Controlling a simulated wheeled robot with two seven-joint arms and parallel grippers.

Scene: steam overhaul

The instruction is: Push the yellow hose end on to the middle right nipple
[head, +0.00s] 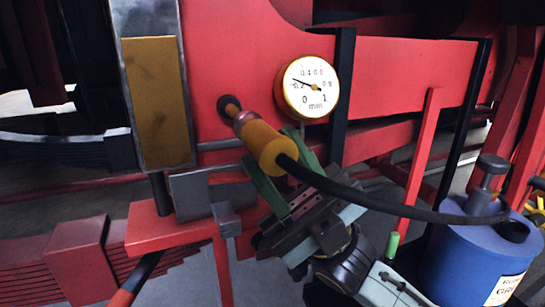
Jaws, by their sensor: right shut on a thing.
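The yellow hose end (262,145) is a short cylinder with a reddish ring at its front, tilted up to the left. My right gripper (272,152) is shut on it, one green finger on each side. A black hose (370,197) runs from its back to the right. The ring meets a dark round nipple (228,104) on the red frame. How far the hose end sits over the nipple is hidden. Other nipples cannot be made out. My left gripper is not in view.
A round gauge (308,87) sits just right of the hose end, close to the fingers. A brass-coloured plate (155,100) is on the left. A red ledge (165,230) lies below.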

